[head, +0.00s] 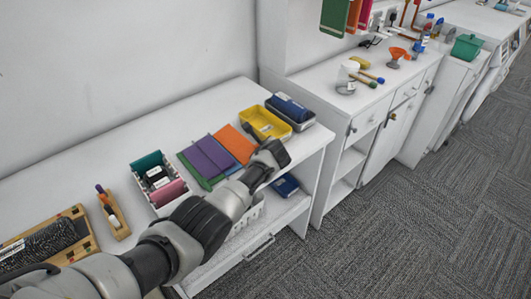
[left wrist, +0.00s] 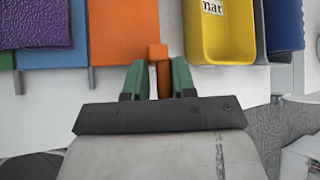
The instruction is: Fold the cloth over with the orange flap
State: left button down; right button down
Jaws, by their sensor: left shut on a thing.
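The cloth lies flat on the white shelf top, with an orange flap (head: 234,143) at its right and a purple textured panel (head: 209,155) beside it. In the left wrist view the orange flap (left wrist: 124,28) is at top centre, next to a blue panel (left wrist: 52,57) and the purple panel (left wrist: 38,22). A green edge shows at far left. My left gripper (left wrist: 159,78) is at the flap's near right corner, its green fingers closed on the flap's small orange tab (left wrist: 158,54). In the head view my left gripper (head: 266,153) hides the flap's near corner. My right gripper is not in view.
A yellow tray (head: 264,123) and a blue item in a grey tray (head: 290,108) stand close right of the flap. A white bin with coloured rolls (head: 160,182) stands left of the cloth. The shelf's front edge (head: 313,150) is near my gripper.

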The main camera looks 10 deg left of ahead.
pick_arm(q)
jog(key=shift+w+d, duration=0.35)
jog(key=shift+g, duration=0.3)
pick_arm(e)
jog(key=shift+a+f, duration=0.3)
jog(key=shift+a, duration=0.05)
pick_arm(q)
jog(key=c, duration=1.3)
grip_release()
jog(key=shift+o, duration=1)
jog(key=shift+w+d+f+m, duration=0.1)
jog(key=shift+w+f+m, duration=0.1)
jog(key=shift+m, duration=0.1)
jog(key=shift+w+f, duration=0.1)
jog(key=shift+f, duration=0.05)
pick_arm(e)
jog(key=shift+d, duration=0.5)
